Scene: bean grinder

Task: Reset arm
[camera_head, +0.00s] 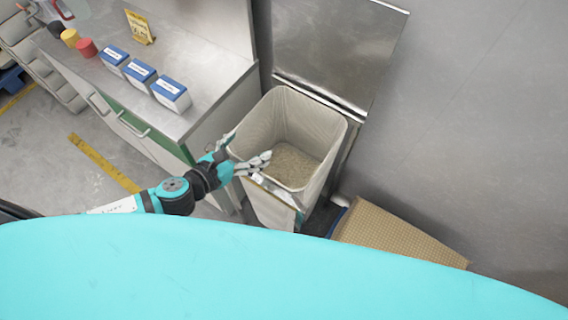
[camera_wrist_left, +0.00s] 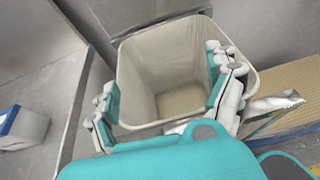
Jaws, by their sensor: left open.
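My left gripper (camera_head: 262,164) is open at the near left rim of a tall pale bin (camera_head: 318,124). In the left wrist view its two fingers (camera_wrist_left: 165,90) are spread wide, with the bin opening (camera_wrist_left: 135,55) between and beyond them. I see nothing held between the fingers. The bin holds a layer of brownish grainy material (camera_head: 290,165) at its bottom. My right gripper is not in either view.
A metal counter (camera_head: 190,60) stands left of the bin, with blue-and-white boxes (camera_head: 140,75) near its edge. A raised metal lid (camera_head: 335,45) is behind the bin. A tan textured box (camera_head: 400,240) lies at the right. Grey wall fills the right side.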

